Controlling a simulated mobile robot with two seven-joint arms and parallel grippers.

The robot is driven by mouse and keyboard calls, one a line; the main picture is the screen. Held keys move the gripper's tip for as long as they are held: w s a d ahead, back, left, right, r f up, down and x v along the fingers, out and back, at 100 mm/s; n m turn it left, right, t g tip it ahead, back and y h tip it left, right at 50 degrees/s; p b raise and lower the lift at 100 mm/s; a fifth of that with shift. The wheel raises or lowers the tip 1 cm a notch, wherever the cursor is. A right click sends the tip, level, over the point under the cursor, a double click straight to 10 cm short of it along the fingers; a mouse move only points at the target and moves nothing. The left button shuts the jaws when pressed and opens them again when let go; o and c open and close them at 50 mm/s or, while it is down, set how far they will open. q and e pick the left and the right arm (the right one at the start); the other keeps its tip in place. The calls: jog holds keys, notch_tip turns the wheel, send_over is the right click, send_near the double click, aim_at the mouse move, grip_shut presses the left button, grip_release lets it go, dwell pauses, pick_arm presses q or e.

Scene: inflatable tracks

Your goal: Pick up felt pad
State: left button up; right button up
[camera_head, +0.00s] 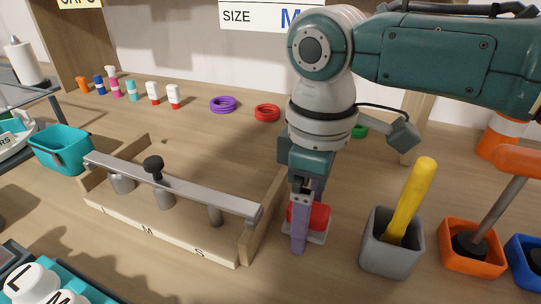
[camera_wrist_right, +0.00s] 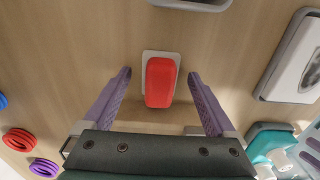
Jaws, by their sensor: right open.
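A red rounded block, which looks like the felt pad (camera_head: 321,213), sits on a pale grey plate (camera_head: 318,238) on the wooden table. The red pad also shows in the right wrist view (camera_wrist_right: 160,82), on its grey plate (camera_wrist_right: 176,56). My right gripper (camera_head: 304,222) points down at the pad, and its purple fingers partly hide it in the head view. In the right wrist view, my right gripper (camera_wrist_right: 159,75) is open, with one finger on each side of the pad and a clear gap on both sides. My left gripper is not in view.
A grey cup (camera_head: 390,255) with a yellow handle (camera_head: 411,195) stands close right of the pad. An orange box (camera_head: 472,261) is beyond it. A wooden rack with a metal bar (camera_head: 180,187) stands left. Purple (camera_head: 223,104) and red rings (camera_head: 267,112) lie behind.

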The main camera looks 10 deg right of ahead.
jog(key=c, duration=1.4)
jog(key=shift+c, duration=0.2)
jog(key=shift+r, duration=0.1)
notch_tip(320, 180, up, 20)
jog(key=p, duration=0.3)
